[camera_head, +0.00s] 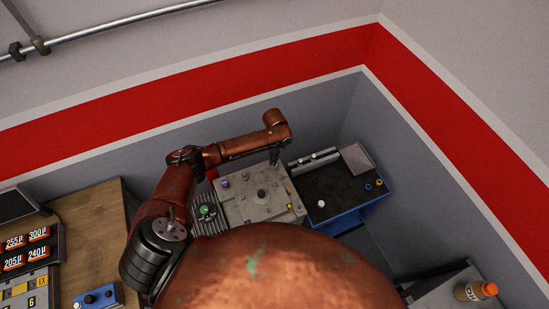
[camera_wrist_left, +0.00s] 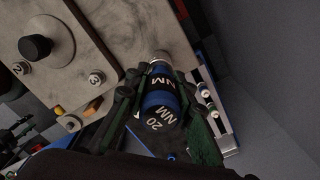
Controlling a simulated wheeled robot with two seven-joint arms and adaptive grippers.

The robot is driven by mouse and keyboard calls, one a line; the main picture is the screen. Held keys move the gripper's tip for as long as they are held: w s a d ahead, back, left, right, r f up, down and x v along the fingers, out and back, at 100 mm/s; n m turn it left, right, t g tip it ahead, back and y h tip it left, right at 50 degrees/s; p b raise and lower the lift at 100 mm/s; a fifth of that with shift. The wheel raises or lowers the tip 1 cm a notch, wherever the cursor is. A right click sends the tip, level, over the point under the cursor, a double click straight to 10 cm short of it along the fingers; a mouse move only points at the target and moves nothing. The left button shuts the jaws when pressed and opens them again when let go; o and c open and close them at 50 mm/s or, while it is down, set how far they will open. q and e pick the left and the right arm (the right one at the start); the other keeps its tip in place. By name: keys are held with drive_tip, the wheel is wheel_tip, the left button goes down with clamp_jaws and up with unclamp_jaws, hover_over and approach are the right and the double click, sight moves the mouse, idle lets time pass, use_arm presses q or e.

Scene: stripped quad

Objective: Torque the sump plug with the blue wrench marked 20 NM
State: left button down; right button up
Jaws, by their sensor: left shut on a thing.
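My left gripper (camera_head: 275,157) hangs over the far right edge of the grey engine plate (camera_head: 262,209). In the left wrist view the gripper (camera_wrist_left: 160,92) is shut on the blue wrench marked 20 NM (camera_wrist_left: 161,101), with its marked end toward the camera. The wrench's far metal end is by the plate's edge (camera_wrist_left: 140,40); I cannot tell whether it touches anything. I cannot make out the sump plug for certain. My right gripper is not in view.
A blue cart (camera_head: 345,222) with a dark top stands right of the plate, holding a rail (camera_head: 313,158), small rings (camera_head: 367,186) and a white round piece (camera_head: 321,203). A wooden bench (camera_head: 95,215) is at left. An orange-capped bottle (camera_head: 474,291) stands at lower right. Walls close in behind.

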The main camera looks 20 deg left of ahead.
use_arm(q)
drive_tip(key=shift+m, duration=1.1)
drive_tip(key=shift+m, duration=1.2)
drive_tip(key=shift+m, duration=1.1)
